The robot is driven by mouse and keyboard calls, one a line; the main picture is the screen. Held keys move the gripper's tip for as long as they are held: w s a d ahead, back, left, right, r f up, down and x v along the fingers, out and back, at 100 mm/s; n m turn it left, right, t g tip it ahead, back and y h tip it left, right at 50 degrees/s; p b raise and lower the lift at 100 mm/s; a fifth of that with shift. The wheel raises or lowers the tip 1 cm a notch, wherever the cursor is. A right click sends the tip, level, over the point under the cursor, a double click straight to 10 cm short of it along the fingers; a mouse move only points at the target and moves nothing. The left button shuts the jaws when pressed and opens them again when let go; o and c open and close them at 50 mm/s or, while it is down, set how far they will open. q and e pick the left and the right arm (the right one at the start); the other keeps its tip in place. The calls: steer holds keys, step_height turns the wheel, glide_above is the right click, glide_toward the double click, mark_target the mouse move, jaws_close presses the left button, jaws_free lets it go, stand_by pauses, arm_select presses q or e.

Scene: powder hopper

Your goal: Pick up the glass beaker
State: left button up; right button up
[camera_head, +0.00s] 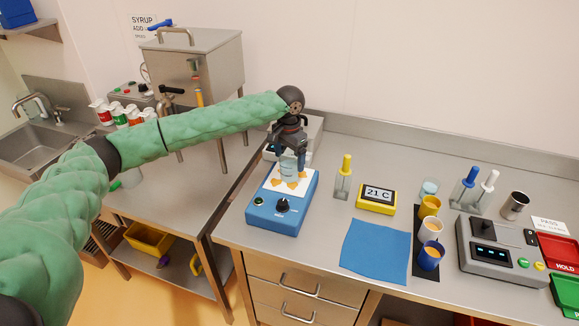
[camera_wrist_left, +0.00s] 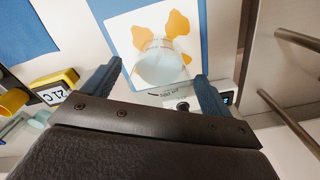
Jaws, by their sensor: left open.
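The glass beaker (camera_head: 288,171) stands upright on the white top, with orange marks, of a blue hotplate (camera_head: 270,214) in the head view. In the left wrist view the clear round beaker (camera_wrist_left: 160,64) shows between and just beyond the fingertips. My left gripper (camera_head: 287,156) reaches down over it from above and partly hides it. Its fingers (camera_wrist_left: 160,78) are open, one on each side of the beaker in the picture. I cannot tell whether either finger touches the glass. My right gripper is not in view.
A yellow 21 C display (camera_head: 376,198), a yellow-handled tool in a glass holder (camera_head: 343,185) and a blue cloth (camera_head: 375,249) lie right of the hotplate. Several cups (camera_head: 430,229) stand on a dark strip. A steel hopper (camera_head: 195,70) stands behind my left arm.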

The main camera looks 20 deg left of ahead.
arm_select(q)
steer(key=shift+f, duration=0.15)
steer(key=c, duration=1.3)
steer(key=shift+c, duration=1.4)
steer(key=shift+r, duration=0.2)
